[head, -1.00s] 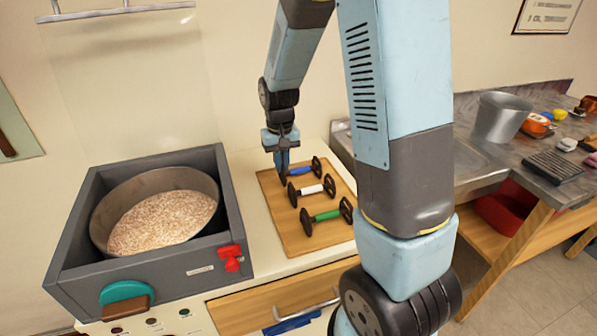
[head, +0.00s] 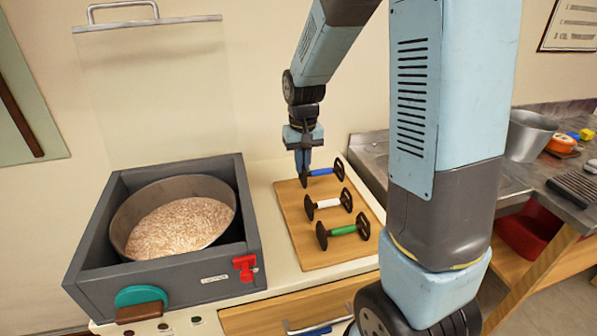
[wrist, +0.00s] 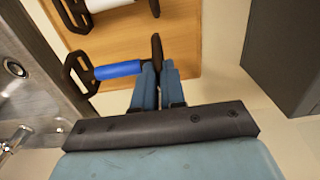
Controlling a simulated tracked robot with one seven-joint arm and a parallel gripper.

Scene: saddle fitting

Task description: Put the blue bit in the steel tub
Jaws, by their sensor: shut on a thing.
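The blue bit (head: 320,172) has a blue bar with black cheek pieces at its ends. It is at the far end of the wooden board (head: 297,237), above or on it; I cannot tell for sure. My gripper (head: 304,172) points down and is shut on its left end. In the wrist view the fingers (wrist: 158,85) close at one end of the blue bar (wrist: 118,70), by a black cheek piece. The steel tub (head: 528,136) is a grey metal bucket on the counter at the right, partly hidden by my arm.
A white bit (head: 328,203) and a green bit (head: 344,230) lie on the board. A grey box (head: 88,252) holding a round pan of grain stands at the left. My arm's upper links cross the view between board and tub. An orange pot (head: 563,145) is beside the tub.

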